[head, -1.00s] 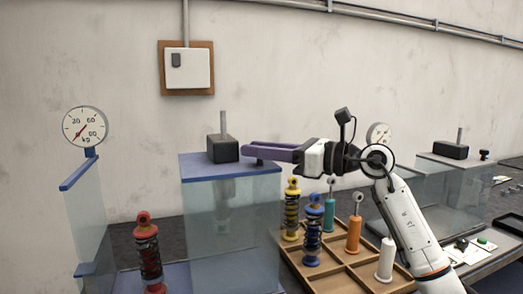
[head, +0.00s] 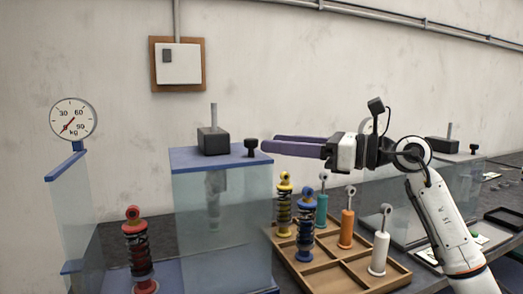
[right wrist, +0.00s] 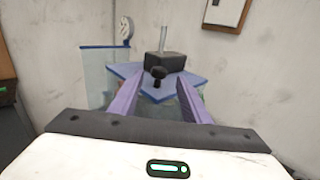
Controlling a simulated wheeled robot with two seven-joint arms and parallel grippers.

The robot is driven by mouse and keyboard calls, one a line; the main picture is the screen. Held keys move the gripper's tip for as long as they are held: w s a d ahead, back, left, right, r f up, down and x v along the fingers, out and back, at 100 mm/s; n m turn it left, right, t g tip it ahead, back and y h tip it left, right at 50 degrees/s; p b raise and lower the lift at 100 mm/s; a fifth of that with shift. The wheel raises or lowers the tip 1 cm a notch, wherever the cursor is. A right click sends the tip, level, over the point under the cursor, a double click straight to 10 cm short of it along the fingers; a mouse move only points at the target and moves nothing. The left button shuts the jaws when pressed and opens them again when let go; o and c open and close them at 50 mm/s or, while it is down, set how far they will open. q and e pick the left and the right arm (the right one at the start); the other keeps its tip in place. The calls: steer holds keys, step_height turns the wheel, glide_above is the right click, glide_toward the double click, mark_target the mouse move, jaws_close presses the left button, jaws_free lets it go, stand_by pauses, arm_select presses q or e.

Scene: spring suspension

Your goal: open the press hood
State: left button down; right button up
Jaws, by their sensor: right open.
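The press hood (head: 222,235) is a clear box with a blue top (head: 245,163). A small black knob (head: 251,147) stands at the right end of that top, and a black block with a grey rod (head: 213,140) rises behind it. The hood stands to the right of a clear side panel with a blue edge (head: 66,166). A red spring shock (head: 138,250) stands uncovered between them. My right gripper (head: 266,144) is open and empty, its purple fingers pointing left just right of the knob. In the right wrist view the knob (right wrist: 158,73) shows between and beyond the fingertips. My left gripper is not in view.
A wooden tray (head: 335,270) with several coloured shocks and cylinders sits right of the hood, below my right arm. A dial gauge (head: 74,119) stands at the left. Another clear press (head: 400,190) stands behind my arm. A switch box (head: 178,63) hangs on the wall.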

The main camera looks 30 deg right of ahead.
steer(key=v, duration=0.3)
steer(key=shift+s+b, duration=0.15)
steer(key=shift+b, duration=0.2)
